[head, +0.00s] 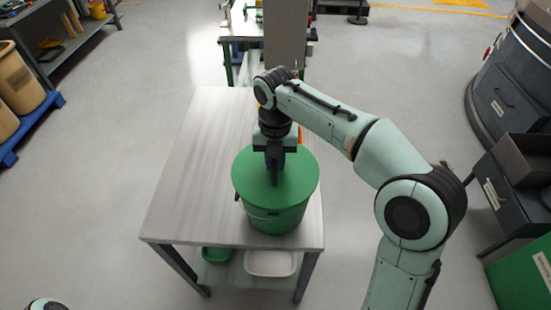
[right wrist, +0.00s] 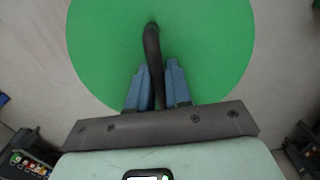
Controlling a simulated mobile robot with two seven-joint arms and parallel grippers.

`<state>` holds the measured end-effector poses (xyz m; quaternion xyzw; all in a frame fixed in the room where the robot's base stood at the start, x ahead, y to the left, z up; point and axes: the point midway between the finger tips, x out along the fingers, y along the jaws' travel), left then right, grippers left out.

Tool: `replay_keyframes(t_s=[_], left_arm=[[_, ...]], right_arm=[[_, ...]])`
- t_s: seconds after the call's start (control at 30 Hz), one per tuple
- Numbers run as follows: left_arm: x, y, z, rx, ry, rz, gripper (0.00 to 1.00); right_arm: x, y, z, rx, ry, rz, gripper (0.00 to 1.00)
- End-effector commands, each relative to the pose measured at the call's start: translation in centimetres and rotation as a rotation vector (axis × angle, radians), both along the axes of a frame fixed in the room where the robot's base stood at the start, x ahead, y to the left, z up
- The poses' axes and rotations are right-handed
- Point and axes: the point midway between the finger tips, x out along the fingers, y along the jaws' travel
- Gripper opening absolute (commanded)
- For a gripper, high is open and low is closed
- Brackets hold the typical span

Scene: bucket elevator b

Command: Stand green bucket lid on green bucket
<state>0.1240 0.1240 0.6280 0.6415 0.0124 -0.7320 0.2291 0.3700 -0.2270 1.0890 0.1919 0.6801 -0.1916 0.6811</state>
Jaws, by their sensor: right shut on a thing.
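The green bucket (head: 273,218) stands upright near the front right corner of a grey table. The round green lid (head: 300,178) lies level over the bucket's opening and hides it. I cannot tell whether it rests on the rim or hangs just above it. My right gripper (head: 274,172) points down at the lid's middle. In the right wrist view, its blue fingers (right wrist: 158,72) are shut on the lid's dark handle (right wrist: 152,42), and the green lid (right wrist: 205,45) fills the middle. My left gripper does not show.
The table (head: 190,180) is bare to the left of the bucket. A white bin (head: 270,263) and a green bin (head: 217,255) sit on its lower shelf. A grey column (head: 285,35) stands behind the table. Dark cabinets (head: 508,100) stand at the right.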

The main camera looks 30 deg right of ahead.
Motion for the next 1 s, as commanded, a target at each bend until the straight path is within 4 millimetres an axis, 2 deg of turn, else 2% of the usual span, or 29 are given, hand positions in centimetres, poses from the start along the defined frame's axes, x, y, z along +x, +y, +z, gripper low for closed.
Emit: replay_keyframes(t_s=[0.83,0.87,0.93,1.0], left_arm=[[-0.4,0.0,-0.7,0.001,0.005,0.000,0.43],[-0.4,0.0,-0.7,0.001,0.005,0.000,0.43],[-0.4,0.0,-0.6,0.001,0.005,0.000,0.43],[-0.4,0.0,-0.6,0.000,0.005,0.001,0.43]], right_arm=[[0.0,0.0,-1.3,0.000,0.000,0.000,0.00],[0.0,0.0,-1.3,0.000,0.000,0.000,0.22],[0.0,0.0,-1.3,0.000,0.000,0.000,0.45],[0.0,0.0,-1.3,0.000,0.000,0.000,0.49]])
